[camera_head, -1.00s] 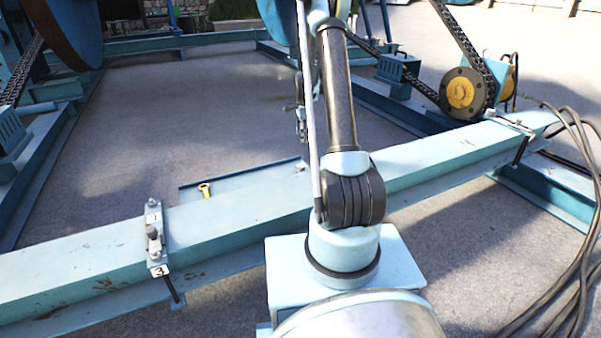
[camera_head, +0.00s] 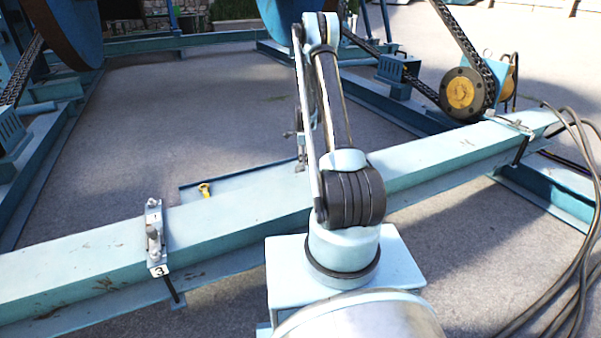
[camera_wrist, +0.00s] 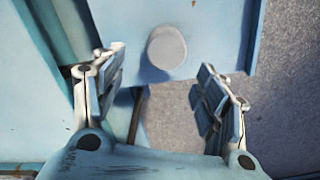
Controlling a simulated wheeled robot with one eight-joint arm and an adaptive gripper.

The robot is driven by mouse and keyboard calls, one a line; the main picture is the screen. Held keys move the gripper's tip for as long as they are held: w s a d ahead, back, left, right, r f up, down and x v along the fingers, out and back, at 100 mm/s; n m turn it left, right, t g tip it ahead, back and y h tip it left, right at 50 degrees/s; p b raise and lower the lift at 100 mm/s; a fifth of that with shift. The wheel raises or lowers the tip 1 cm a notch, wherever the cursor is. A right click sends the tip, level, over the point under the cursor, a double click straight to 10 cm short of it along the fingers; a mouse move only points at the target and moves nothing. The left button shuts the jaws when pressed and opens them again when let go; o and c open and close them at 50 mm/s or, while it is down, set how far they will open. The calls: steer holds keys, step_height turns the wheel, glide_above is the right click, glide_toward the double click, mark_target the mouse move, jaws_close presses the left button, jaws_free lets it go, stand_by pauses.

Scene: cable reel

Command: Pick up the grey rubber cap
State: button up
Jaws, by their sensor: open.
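The grey rubber cap (camera_wrist: 166,47) is a round, pale grey disc on a light blue surface in the wrist view, near the top centre. My gripper (camera_wrist: 158,68) is open and empty, with one finger on each side of the picture.
A long light blue beam (camera_head: 240,194) crosses the foreground. A clamp (camera_head: 155,238) stands on it at left, with a small yellow item (camera_head: 204,190) behind. A chain wheel (camera_head: 461,94) and loose cables (camera_head: 583,210) are at right. Grey ground shows beyond the beam.

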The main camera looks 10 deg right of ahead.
mark_target(302, 167)
steer(key=shift+w+a+f, duration=0.1)
steer(key=shift+w+f, duration=0.1)
steer(key=shift+f, duration=1.65)
steer(key=shift+w+f, duration=0.15)
steer(key=shift+f, duration=1.7)
steer(key=c, duration=1.1)
